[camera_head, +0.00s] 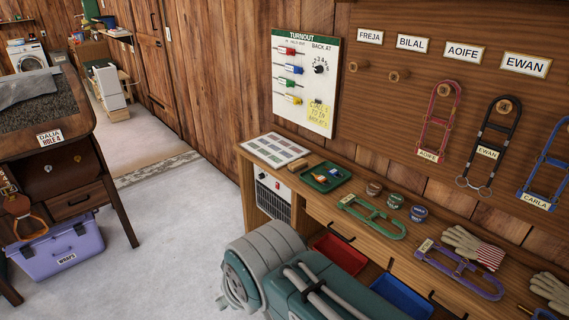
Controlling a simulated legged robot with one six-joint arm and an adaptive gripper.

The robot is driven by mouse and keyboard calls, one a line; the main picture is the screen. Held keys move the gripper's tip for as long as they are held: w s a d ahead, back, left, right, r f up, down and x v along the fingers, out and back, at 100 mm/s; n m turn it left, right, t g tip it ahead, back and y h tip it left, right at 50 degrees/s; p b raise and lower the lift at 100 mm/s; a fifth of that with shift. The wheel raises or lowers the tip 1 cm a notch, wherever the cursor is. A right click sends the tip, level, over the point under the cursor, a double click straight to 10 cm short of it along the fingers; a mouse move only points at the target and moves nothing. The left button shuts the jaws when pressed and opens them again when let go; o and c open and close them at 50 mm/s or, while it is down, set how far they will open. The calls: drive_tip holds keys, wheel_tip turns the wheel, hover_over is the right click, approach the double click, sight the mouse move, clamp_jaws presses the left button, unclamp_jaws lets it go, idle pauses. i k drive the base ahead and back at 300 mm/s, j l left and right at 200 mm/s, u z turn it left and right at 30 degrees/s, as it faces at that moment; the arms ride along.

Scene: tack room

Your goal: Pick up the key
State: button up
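I cannot make out a key for certain in this view. A green tray (345,181) on the bench holds small items, too small to tell apart. A small dark item (317,102) sits on the turnout board above a yellow note; I cannot tell what it is. Part of my grey and teal arm shows at the bottom middle, in front of the bench. My gripper's fingers are not in view.
The wooden bench (318,203) also bears a printed sheet (274,149), small tins (396,200), green (372,216) and purple (458,270) halters and gloves (474,246). Red (341,254) and blue (402,296) bins sit below. A purple box (58,246) is under the left table. The middle floor is clear.

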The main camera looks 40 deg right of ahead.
sight(333, 172)
drive_tip(key=i+j, duration=0.1)
drive_tip(key=i, duration=1.3)
drive_tip(key=i+l+z, duration=0.1)
drive_tip(key=i+z, duration=0.6)
drive_tip(key=z, duration=0.15)
drive_tip(key=i+j+z, duration=0.2)
drive_tip(key=i+z, duration=0.2)
drive_tip(key=i+l+z, duration=0.1)
drive_tip(key=z, duration=0.3)
drive_tip(key=i+z, duration=0.55)
drive_tip(key=z, duration=0.2)
drive_tip(key=i+j+z, duration=0.15)
drive_tip(key=z, duration=0.25)
drive_tip(key=i, duration=0.05)
